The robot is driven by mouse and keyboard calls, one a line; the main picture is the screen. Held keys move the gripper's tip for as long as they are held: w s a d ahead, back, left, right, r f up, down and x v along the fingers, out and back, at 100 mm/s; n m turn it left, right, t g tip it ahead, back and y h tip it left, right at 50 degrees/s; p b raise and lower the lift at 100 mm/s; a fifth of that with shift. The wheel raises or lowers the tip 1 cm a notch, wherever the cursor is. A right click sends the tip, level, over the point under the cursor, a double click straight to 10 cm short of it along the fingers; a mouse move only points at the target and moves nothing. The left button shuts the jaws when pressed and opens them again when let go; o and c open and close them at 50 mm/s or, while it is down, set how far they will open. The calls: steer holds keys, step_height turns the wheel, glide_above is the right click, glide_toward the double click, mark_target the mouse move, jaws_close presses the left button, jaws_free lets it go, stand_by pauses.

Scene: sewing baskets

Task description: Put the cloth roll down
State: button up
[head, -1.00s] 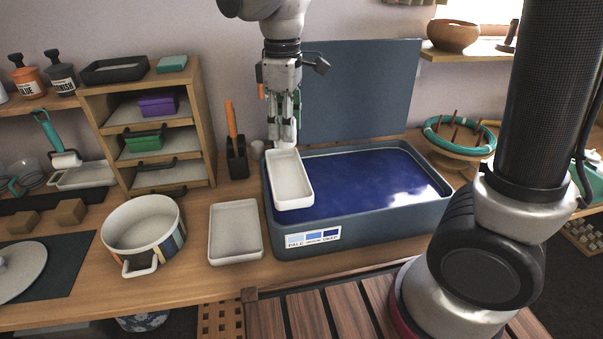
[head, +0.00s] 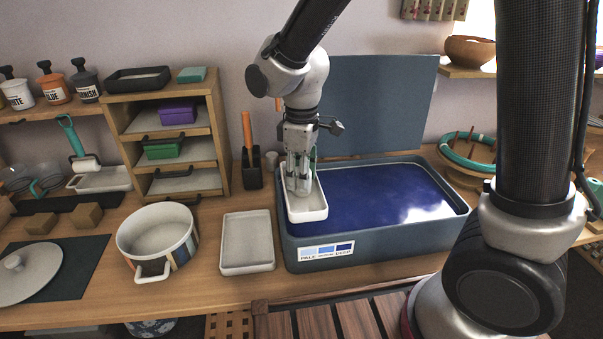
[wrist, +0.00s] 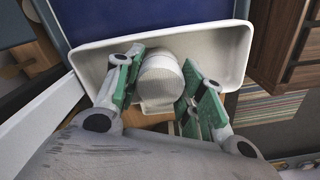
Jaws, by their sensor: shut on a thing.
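The cloth roll (wrist: 162,78) is a pale, ribbed cylinder between my gripper's green-padded fingers in the wrist view. My gripper (wrist: 165,88) is shut on it. In the head view my gripper (head: 299,186) points down into the outline of a narrow white tray (head: 312,214), and the fingers hide most of the roll. The white tray also shows behind the roll in the wrist view (wrist: 215,55). I cannot tell whether the roll touches the tray's floor.
The narrow tray sits at the left end of a blue-filled vat (head: 380,245). A second white tray (head: 247,262) and a striped pot (head: 150,265) stand to the left. A black holder (head: 252,170) and wooden shelves (head: 222,150) stand behind. An upright panel (head: 375,105) backs the vat.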

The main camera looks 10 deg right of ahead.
steer(key=o, duration=1)
step_height(320, 180, up, 12)
steer(key=s+d+r+m+t, duration=0.1)
steer(key=s+d+r+m, duration=0.15)
steer(key=d, duration=0.65)
steer(key=s+d+r+m+t, duration=0.1)
steer(key=s+d+r+m, duration=0.2)
steer(key=d, duration=0.5)
steer(key=s+d+f+m+t, duration=0.1)
steer(key=s+d+m+t, duration=0.1)
steer(key=s+d+m, duration=0.5)
steer(key=s+d, duration=0.2)
steer(key=d, duration=0.1)
steer(key=shift+s+f, duration=0.15)
steer(key=shift+f, duration=0.1)
